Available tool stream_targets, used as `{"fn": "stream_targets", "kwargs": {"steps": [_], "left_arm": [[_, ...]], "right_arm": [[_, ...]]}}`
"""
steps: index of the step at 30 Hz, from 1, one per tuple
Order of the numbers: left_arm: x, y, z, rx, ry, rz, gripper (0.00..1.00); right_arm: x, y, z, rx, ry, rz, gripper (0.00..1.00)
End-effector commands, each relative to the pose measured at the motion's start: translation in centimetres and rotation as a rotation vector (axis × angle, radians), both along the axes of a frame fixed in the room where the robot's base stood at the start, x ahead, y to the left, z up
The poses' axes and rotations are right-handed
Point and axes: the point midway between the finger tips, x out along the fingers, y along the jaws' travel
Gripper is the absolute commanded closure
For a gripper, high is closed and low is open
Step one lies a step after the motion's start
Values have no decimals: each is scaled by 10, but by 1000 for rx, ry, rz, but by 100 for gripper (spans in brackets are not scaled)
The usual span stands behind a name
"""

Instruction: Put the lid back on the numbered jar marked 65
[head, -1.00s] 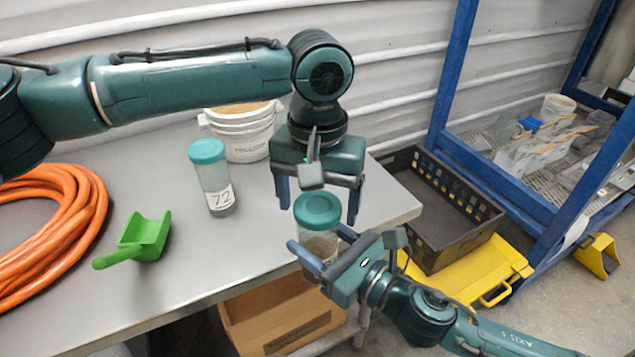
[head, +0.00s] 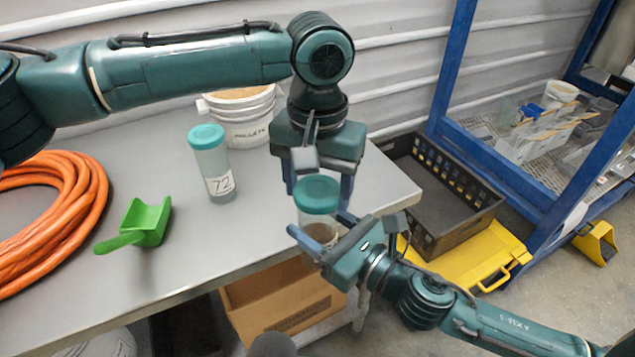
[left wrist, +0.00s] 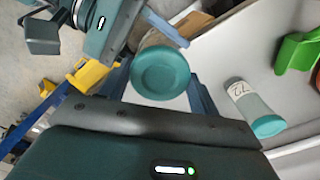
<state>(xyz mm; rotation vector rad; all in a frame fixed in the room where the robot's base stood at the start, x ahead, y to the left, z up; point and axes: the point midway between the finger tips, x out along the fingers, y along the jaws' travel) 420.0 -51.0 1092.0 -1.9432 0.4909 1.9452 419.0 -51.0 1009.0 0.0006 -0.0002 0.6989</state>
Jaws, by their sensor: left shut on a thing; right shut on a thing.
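A clear jar (head: 316,219) with brownish contents is upright in my right gripper (head: 321,236), which is shut on it in front of the table edge. A teal lid (head: 318,194) is at the jar's top; I cannot tell how tightly it sits. My left gripper (head: 318,187) points down from above, shut on the lid with a finger on each side. The left wrist view shows the lid (left wrist: 160,73) between the fingers, with the jar behind it. No number shows on this jar. Another teal-lidded jar marked 72 (head: 210,160) stands on the table.
A green scoop (head: 145,222), an orange hose coil (head: 85,225) and a white pellet bucket (head: 243,130) are on the grey table (head: 185,265). A black crate (head: 440,225), yellow case (head: 480,258) and blue rack (head: 450,70) stand right. A cardboard box (head: 285,300) is below.

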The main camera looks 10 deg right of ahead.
Motion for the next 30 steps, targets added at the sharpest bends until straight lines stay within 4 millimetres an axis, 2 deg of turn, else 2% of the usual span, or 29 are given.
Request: {"fn": "stream_targets", "kwargs": {"steps": [12, 15, 19, 20, 28, 30], "left_arm": [[0, 0, -1, -3, 3, -832, 65], [1, 1, -1, 1, 1, -942, 65], [1, 1, -1, 1, 1, -934, 65], [1, 1, -1, 1, 1, -934, 36], [0, 0, -1, 0, 0, -933, 14], [0, 0, -1, 0, 0, -934, 13]], "right_arm": [[0, 0, 1, 1, -2, 0, 100], [0, 0, 1, 1, -2, 0, 100], [0, 0, 1, 1, -2, 0, 100], [0, 0, 1, 1, -2, 0, 100], [0, 0, 1, 1, -2, 0, 100], [0, 0, 1, 1, -2, 0, 100]]}}
